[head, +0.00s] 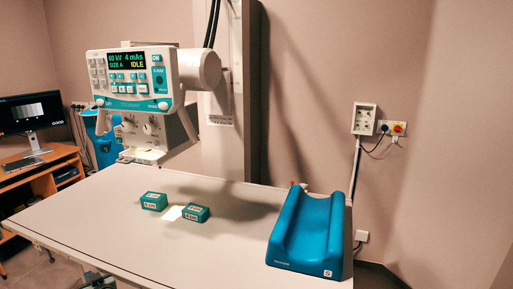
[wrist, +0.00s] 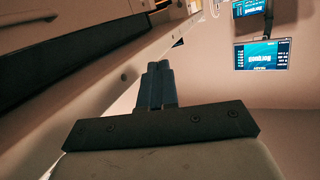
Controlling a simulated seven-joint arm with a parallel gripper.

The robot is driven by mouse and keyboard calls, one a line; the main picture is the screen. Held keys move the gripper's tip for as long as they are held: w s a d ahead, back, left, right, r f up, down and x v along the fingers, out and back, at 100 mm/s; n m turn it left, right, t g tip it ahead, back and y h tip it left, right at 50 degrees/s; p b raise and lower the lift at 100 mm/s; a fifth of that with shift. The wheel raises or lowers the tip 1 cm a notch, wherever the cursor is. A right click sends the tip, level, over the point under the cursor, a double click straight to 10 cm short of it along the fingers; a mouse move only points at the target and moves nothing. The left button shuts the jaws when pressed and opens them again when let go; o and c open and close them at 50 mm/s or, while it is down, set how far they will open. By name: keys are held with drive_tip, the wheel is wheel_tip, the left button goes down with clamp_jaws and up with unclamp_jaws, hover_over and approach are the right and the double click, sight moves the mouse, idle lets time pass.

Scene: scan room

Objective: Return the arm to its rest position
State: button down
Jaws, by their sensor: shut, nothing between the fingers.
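My gripper (wrist: 158,72) shows in the wrist view. Its two dark fingers are together and nothing is between them. It is clear of any object there, with a pale wall and hanging screens beyond. The head view does not show my arm or gripper.
In the head view the white table (head: 110,222) holds two teal blocks (head: 154,201) (head: 195,213) and a blue cradle-shaped support (head: 306,232) at the right. The X-ray unit (head: 133,78) hangs above the table's far side, its display reading IDLE. A wooden desk (head: 40,170) with a monitor (head: 32,112) stands at left. Screens (wrist: 263,54) show in the wrist view.

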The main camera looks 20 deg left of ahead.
drive_tip(key=w+d+f+h, duration=0.2)
drive_tip(key=d+f+h, duration=0.2)
drive_tip(key=d+f, duration=0.9)
drive_tip(key=w+d+f+m+g+h, duration=0.1)
drive_tip(key=d+f+m+h, duration=0.15)
drive_tip(key=d+f, duration=0.8)
drive_tip(key=w+d+f+m+g+h, duration=0.2)
drive_tip(key=d+f+m, duration=0.15)
drive_tip(key=d, duration=1.45)
drive_tip(key=w+d+f+m+g+h, duration=0.1)
drive_tip(key=d+f+m+h, duration=0.1)
drive_tip(key=d+f, duration=0.9)
drive_tip(key=s+d+f+m+g+h, duration=0.15)
drive_tip(key=s+d, duration=0.25)
drive_tip(key=d, duration=0.7)
drive_tip(key=s+d+f+m+g+h, duration=0.1)
drive_tip(key=s+d+f+g, duration=0.15)
drive_tip(key=d, duration=0.85)
drive_tip(key=s+d+f+m+g+h, duration=0.1)
drive_tip(key=s+d+g, duration=0.3)
drive_tip(key=s+d, duration=0.9)
drive_tip(key=shift+s+d+m+g+h, duration=0.3)
drive_tip(key=shift+s+m+g+h, duration=0.1)
drive_tip(key=shift+s+h, duration=0.15)
